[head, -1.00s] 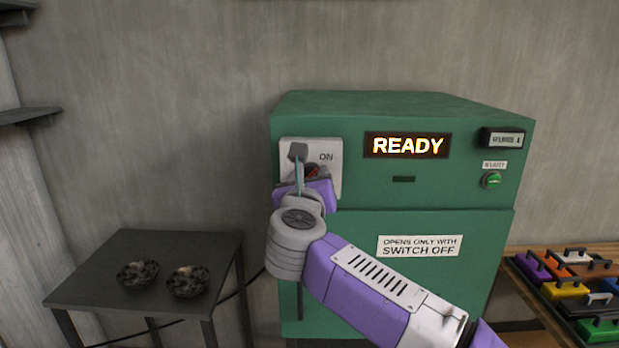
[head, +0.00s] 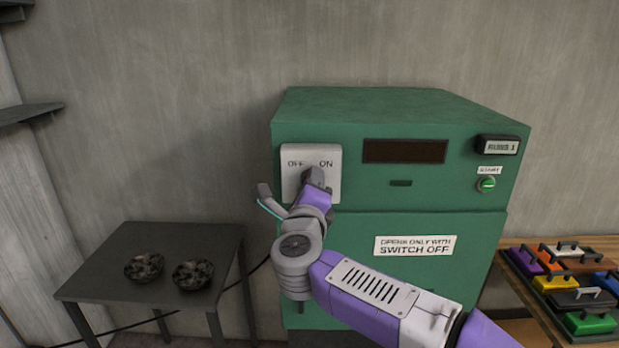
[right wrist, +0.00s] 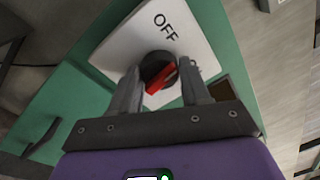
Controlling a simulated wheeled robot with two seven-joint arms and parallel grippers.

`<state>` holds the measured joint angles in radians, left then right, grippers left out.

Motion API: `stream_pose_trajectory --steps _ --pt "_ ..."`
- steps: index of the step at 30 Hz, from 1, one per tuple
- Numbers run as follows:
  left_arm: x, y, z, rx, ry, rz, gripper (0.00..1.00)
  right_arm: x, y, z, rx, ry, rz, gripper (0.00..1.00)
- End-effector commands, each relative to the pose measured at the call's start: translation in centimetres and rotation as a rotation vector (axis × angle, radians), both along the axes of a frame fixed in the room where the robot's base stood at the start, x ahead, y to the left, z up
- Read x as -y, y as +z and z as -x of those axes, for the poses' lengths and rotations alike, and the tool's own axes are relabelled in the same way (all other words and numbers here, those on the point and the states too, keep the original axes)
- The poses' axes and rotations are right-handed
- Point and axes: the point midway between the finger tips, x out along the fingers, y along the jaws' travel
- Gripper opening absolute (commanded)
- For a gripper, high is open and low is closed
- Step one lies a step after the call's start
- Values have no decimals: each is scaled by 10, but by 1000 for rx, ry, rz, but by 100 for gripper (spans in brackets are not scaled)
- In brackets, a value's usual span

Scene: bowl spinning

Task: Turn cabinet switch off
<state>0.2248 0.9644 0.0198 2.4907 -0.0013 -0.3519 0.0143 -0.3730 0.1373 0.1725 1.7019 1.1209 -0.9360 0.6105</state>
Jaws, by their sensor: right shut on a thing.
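The green cabinet (head: 340,228) stands against the wall, with a white switch plate (head: 295,176) marked OFF and ON at its upper left. My right gripper (head: 291,186) is at this plate, with the arm coming in from the lower right. In the right wrist view its two fingers are shut on the dark switch knob with a red pointer (right wrist: 164,80). The OFF label (right wrist: 165,26) shows just beyond the knob. The knob is hidden behind the gripper in the head view. The cabinet's display (head: 404,151) is dark. My left gripper is not in view.
A dark side table (head: 200,240) at left holds two dark bowls (head: 144,267). A green start button (head: 486,185) and a small readout (head: 499,146) are at the cabinet's upper right. Several coloured handled blocks (head: 590,323) lie on a wooden table at right.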

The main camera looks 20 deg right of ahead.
Motion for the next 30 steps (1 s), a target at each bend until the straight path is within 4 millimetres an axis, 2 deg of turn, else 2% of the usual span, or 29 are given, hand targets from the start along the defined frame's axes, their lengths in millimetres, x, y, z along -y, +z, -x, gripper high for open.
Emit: stream_pose_trajectory --steps 1,15,30 --pt "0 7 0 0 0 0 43 0 1 0 -18 1 45 16" --pt "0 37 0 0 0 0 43 0 -1 0 -133 2 443 16" --pt "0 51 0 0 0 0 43 1 -4 0 -191 2 646 16"
